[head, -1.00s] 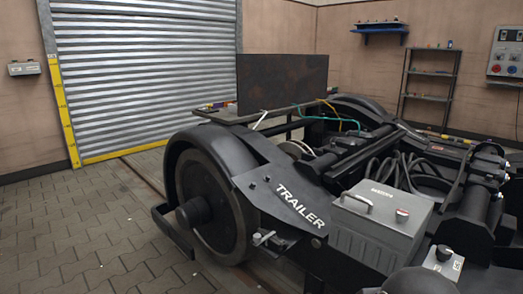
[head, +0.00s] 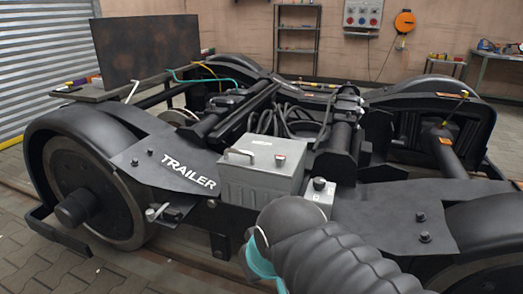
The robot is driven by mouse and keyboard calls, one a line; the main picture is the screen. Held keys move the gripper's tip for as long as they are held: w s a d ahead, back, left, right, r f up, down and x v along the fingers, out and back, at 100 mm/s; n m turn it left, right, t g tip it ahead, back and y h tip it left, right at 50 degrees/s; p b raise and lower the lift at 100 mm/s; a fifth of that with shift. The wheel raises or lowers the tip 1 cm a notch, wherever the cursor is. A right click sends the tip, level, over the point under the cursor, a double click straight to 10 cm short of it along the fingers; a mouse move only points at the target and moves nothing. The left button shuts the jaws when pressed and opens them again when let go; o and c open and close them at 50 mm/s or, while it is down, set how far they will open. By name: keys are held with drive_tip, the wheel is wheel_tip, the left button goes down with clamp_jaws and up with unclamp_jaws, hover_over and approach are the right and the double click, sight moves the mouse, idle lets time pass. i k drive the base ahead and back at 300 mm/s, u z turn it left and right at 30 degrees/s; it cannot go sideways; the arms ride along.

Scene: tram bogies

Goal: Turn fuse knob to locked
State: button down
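A small light-grey box (head: 315,198) with a round black knob (head: 319,184) on top sits on the bogie, just right of a larger grey box. This knob may be the fuse knob; its marks are too small to read. Part of my arm, dark and ribbed with a teal band, rises from the bottom edge in front of the boxes. It covers the lower part of the small box. My gripper does not show.
The bogie frame marked TRAILER (head: 188,170) fills the middle, with a wheel (head: 90,195) at left. A dark upright plate (head: 147,50) stands behind it. Hoses (head: 290,120) lie behind the boxes. Paved floor (head: 40,265) is free at the lower left.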

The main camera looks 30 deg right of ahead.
sight(280, 159)
drive_tip(key=z, duration=0.45)
drive_tip(key=k, duration=0.55)
drive_tip(key=z, duration=0.75)
drive_tip(key=i, duration=1)
drive_tip(key=u, duration=0.9)
